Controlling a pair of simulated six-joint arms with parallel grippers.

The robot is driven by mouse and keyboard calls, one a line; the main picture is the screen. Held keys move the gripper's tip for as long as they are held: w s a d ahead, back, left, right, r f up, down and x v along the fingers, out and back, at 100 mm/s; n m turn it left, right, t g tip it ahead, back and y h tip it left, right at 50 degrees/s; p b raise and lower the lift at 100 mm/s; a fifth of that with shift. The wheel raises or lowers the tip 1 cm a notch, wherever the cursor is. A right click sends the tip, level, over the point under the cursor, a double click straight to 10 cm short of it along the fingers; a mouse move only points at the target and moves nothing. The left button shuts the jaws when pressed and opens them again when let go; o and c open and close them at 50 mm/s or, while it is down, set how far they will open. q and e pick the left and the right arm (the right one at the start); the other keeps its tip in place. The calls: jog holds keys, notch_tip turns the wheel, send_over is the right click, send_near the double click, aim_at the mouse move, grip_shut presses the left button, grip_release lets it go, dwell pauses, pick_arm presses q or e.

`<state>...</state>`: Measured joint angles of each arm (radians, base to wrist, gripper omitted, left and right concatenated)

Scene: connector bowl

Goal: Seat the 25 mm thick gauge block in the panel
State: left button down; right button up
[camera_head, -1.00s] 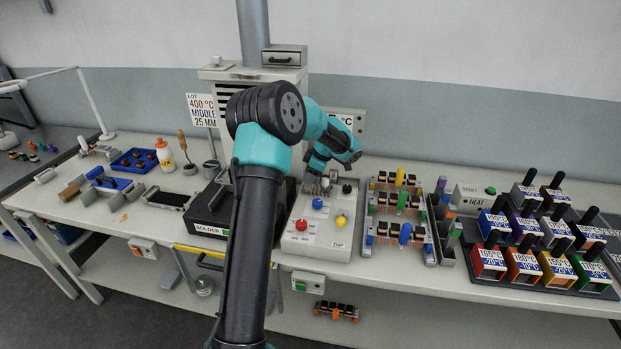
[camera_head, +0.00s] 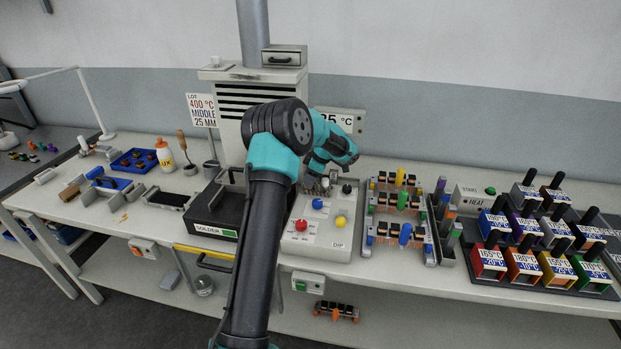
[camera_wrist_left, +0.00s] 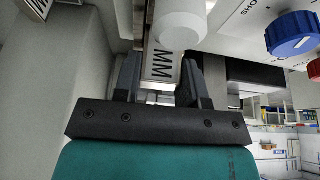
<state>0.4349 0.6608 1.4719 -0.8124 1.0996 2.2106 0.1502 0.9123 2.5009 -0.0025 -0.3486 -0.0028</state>
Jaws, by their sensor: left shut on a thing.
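My left gripper (camera_head: 318,187) is at the back left of the white panel box (camera_head: 315,252) marked DIP. In the left wrist view its two dark fingers (camera_wrist_left: 161,85) are shut on a pale gauge block (camera_wrist_left: 160,66) with "MM" lettering. The block's far end is partly hidden behind a white round part (camera_wrist_left: 181,24). I cannot tell whether the block is in a slot of the panel. In the head view the block is too small to make out. My right gripper is not in view.
The panel carries red (camera_head: 301,225), blue (camera_head: 317,204), yellow (camera_head: 340,221) and black (camera_head: 347,189) knobs. The black solder station (camera_head: 212,212) stands left, and racks of small connectors (camera_head: 398,215) right. A lot sign (camera_head: 202,110) reads 400 °C, middle, 25 MM.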

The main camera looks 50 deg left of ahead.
pick_arm(q)
jog(key=shift+f, duration=0.2)
jog(key=shift+f, duration=0.1)
jog(key=c, duration=0.7)
grip_release()
jog(key=v, duration=1.2)
